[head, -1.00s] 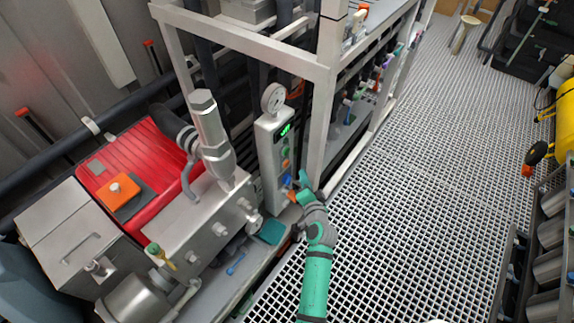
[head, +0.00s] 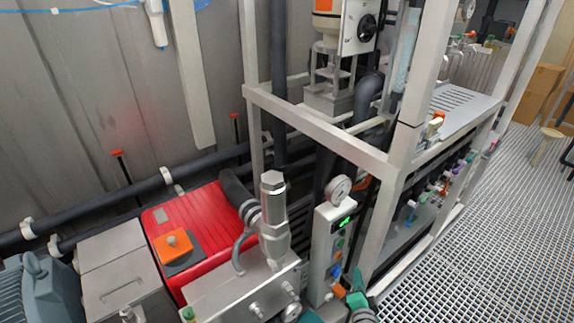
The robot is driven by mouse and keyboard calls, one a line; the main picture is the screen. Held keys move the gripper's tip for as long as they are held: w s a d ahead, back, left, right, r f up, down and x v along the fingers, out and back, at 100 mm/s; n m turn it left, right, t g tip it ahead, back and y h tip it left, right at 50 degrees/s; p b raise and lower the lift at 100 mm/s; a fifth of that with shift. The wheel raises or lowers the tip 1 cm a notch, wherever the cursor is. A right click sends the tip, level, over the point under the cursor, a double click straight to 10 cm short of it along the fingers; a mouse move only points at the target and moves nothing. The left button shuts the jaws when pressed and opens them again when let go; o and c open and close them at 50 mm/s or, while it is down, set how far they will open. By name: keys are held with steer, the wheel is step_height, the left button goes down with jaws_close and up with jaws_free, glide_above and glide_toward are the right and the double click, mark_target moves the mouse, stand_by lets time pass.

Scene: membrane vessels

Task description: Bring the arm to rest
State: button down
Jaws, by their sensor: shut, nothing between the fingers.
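My teal gripper (head: 348,290) shows at the bottom edge in the head view, shut and empty. An orange piece (head: 340,291) shows at its left side. It is beside the lower front of a narrow grey control panel (head: 322,243), just below and right of the blue button (head: 335,271). I cannot tell whether it touches the panel. The panel has a lit green display (head: 343,222) and a round gauge (head: 339,190) on top. Most of my arm is cut off by the bottom edge.
A grey metal frame (head: 392,200) stands right behind the panel. A red motor cover (head: 190,232) and a steel pump cylinder (head: 273,215) stand to the left. Open grating floor (head: 470,265) lies to the right. Dark pipes run along the back wall.

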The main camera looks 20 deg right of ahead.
steer(key=s+a+f+n+y, duration=0.15)
steer(key=s+a+n, duration=0.25)
steer(key=s+a, duration=0.6)
steer(key=s+a+f+n, duration=0.3)
steer(key=s+a, duration=0.5)
steer(key=a, duration=0.3)
steer(key=s+a+r+n+t+y, duration=0.1)
steer(key=s+a+r+n+y, duration=0.3)
steer(key=s+a+r+n, duration=0.5)
steer(key=s+a+r, duration=0.5)
steer(key=s+a, duration=0.2)
steer(key=s, duration=0.1)
steer(key=shift+r, duration=0.35)
steer(key=shift+s, duration=0.1)
